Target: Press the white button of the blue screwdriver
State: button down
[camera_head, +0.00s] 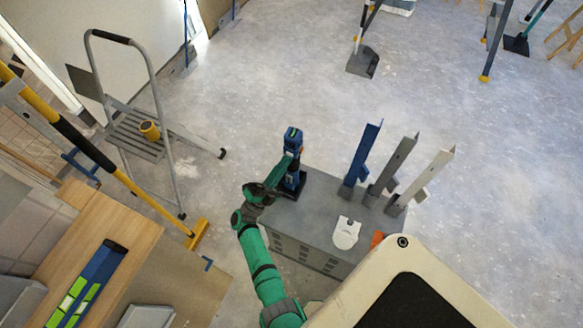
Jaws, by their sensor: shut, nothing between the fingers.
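The blue screwdriver (293,140) stands upright at the left back corner of a grey cabinet (315,225), its lower end at a dark base. Its white button cannot be made out at this size, and part of the tool is hidden behind my green arm. My gripper (287,161) is shut and empty. It is at the near left side of the screwdriver and overlaps it in the picture. I cannot tell whether they touch.
Blue, grey and white upright brackets (404,165) stand on the cabinet's right side. A white piece (346,233) and an orange item (377,239) lie nearer. A stepladder (139,135) stands left, and a yellow-and-black pole (84,144) slants there.

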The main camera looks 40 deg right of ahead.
jog(key=shift+w+d, duration=0.1)
jog(key=shift+d, duration=0.05)
dwell(0.4)
jog(key=shift+s+a, duration=0.2)
jog(key=shift+a, duration=0.35)
jog(key=s+a, duration=0.2)
jog(key=a, duration=0.3)
jog(key=shift+s+a, duration=0.15)
jog(key=shift+a, duration=0.15)
dwell(0.4)
jog(key=shift+s, duration=0.1)
dwell(0.4)
jog(key=s+a+r+n+t+y, duration=0.3)
jog(key=s+a+n+t+y, duration=0.4)
jog(key=n, duration=1)
jog(key=s+a+r+n+t+y, duration=0.3)
jog(key=s+a+n+t+y, duration=0.5)
jog(key=s+a+n+y, duration=0.6)
jog(key=a+n+y, duration=0.2)
jog(key=a+y, duration=0.1)
jog(key=y, duration=0.2)
jog(key=shift+s+a+r+n+t, duration=0.2)
jog(key=shift+a+n+t, duration=0.1)
jog(key=shift+n, duration=0.1)
